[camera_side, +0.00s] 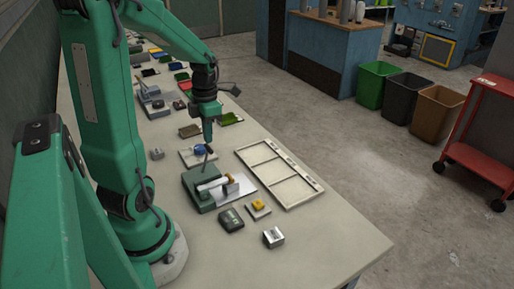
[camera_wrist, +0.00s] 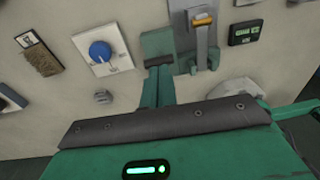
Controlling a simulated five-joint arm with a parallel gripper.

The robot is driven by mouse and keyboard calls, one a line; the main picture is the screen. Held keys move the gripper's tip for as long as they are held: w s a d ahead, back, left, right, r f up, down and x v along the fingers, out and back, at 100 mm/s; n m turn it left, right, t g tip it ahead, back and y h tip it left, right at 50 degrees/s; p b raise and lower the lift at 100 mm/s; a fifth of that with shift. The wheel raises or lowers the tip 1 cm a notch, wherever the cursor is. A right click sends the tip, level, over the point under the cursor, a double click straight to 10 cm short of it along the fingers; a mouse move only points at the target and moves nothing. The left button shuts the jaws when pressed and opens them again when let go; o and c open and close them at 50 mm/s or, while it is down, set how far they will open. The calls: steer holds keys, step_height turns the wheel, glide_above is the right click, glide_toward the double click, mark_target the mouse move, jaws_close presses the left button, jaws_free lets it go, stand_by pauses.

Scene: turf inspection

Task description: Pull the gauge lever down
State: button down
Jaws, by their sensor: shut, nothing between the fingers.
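The gauge stands on the bench in the side view, with a grey-green base block (camera_side: 199,192) on a pale metal plate. A pale bar with an orange end (camera_side: 231,178) lies across it. A thin dark rod (camera_side: 207,158) rises at its back; I cannot tell which part is the lever. In the wrist view the gauge shows at the top, with an orange crosspiece (camera_wrist: 203,20) on a grey stem. My gripper (camera_side: 208,137) is shut and empty, pointing down just above the rod's top. Whether they touch is unclear. My green fingers show in the wrist view (camera_wrist: 157,86).
A blue dial on a white plate (camera_side: 199,151) sits behind the gauge. A white divided frame (camera_side: 278,172) lies to its right. A dark digital meter (camera_side: 231,219), a yellow-topped square (camera_side: 258,207) and a metal block (camera_side: 273,237) are in front. The front bench corner is clear.

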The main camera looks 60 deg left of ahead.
steer(key=shift+s+r, duration=0.3)
steer(key=shift+r, duration=0.2)
steer(key=shift+s+r, duration=0.25)
steer(key=shift+r, duration=0.25)
steer(key=w+r, duration=0.6)
steer(key=r, duration=0.2)
steer(key=shift+w+r, duration=0.15)
steer(key=shift+w, duration=0.1)
steer(key=s+d+m+t, duration=0.2)
steer(key=d+m, duration=0.4)
steer(key=m, duration=0.6)
steer(key=s+d+m+t, duration=0.2)
steer(key=d+m, duration=0.5)
steer(key=m, duration=0.5)
steer(key=s+d+r+m+t, duration=0.1)
steer(key=d+m, duration=0.5)
steer(key=m, duration=0.6)
steer(key=shift+s+d+t, duration=0.15)
steer(key=shift+s+t, duration=0.45)
steer(key=shift+s, duration=0.65)
